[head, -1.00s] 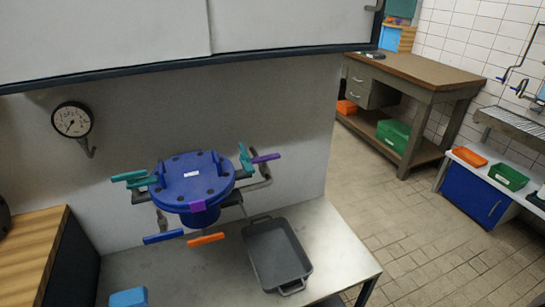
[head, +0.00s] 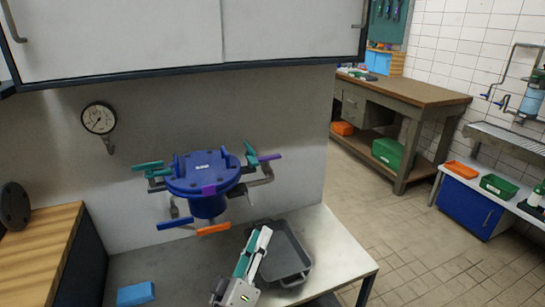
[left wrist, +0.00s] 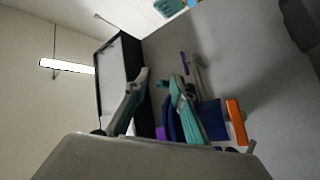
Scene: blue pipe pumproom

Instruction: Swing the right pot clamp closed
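The blue lidded pot (head: 207,173) is held on pipes in front of the grey wall. A teal clamp (head: 250,153) stands tilted up at its right side, near a purple handle (head: 269,157). Another teal clamp (head: 150,169) is on its left side. My left gripper (head: 262,236) is in front of and below the pot's right side, over the dark tray, apart from the clamps. In the left wrist view its two fingers (left wrist: 160,85) are spread with nothing held, and part of the blue pot (left wrist: 212,118) shows behind them. My right gripper is not in view.
Below the pot are a blue handle (head: 175,222) and an orange handle (head: 213,229). A dark tray (head: 293,262) and a blue block (head: 135,294) lie on the metal table (head: 335,245). A gauge (head: 99,118) is on the wall. Open floor lies at right.

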